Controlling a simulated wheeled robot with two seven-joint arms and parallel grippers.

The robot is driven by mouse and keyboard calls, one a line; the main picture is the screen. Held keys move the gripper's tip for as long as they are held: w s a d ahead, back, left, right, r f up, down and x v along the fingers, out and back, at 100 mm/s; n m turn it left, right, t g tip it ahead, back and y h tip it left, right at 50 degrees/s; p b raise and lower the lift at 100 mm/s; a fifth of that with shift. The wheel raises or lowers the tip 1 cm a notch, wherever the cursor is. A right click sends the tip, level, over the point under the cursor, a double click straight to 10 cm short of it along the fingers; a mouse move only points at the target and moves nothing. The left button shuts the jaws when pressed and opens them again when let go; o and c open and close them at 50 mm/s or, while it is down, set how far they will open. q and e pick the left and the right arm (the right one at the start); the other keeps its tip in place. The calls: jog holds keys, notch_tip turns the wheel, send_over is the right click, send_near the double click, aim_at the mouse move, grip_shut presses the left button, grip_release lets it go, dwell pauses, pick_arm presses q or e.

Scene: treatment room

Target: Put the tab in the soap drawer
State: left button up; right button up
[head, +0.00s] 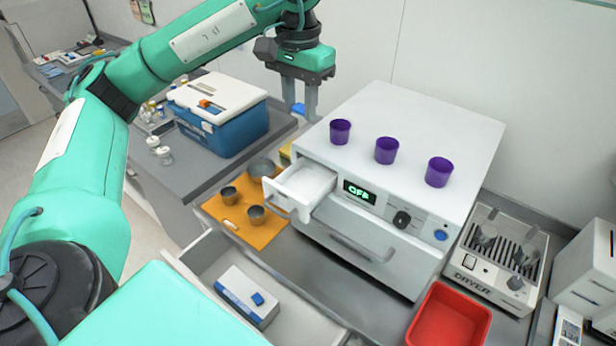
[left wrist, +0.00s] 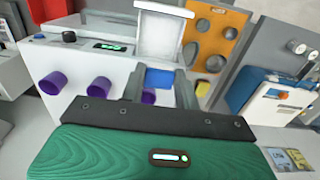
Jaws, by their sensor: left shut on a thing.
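My left gripper (head: 298,110) is shut on a small blue tab (head: 299,107), pointing down behind the left side of the white machine (head: 440,120). In the left wrist view the tab (left wrist: 160,78) sits between the two fingers. The soap drawer (head: 303,187) is a white tray pulled out from the machine's upper left front. It also shows in the left wrist view (left wrist: 164,36), beyond the fingertips. The tab is apart from the drawer. My right gripper is out of view.
Several purple cups (head: 387,150) stand on the machine. An orange board (head: 240,227) with metal cups lies left of the soap drawer. A blue cooler (head: 225,125) stands further left. Below, an open drawer (head: 205,255) holds a white-and-blue box (head: 245,297). A red bin (head: 450,318) is at front right.

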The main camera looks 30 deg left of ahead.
pick_arm(q)
jog(key=p, duration=0.2)
send_over(302, 191)
notch_tip(302, 191, down, 14)
jog(key=shift+s+f, duration=0.1)
jog(key=shift+f, duration=0.1)
jog(key=shift+f+p, duration=0.55)
jog(key=shift+f, duration=1.9)
jog(key=shift+f+b, duration=0.2)
jog(key=shift+b, duration=0.1)
jog(key=o, duration=0.9)
jog(key=shift+r, duration=0.15)
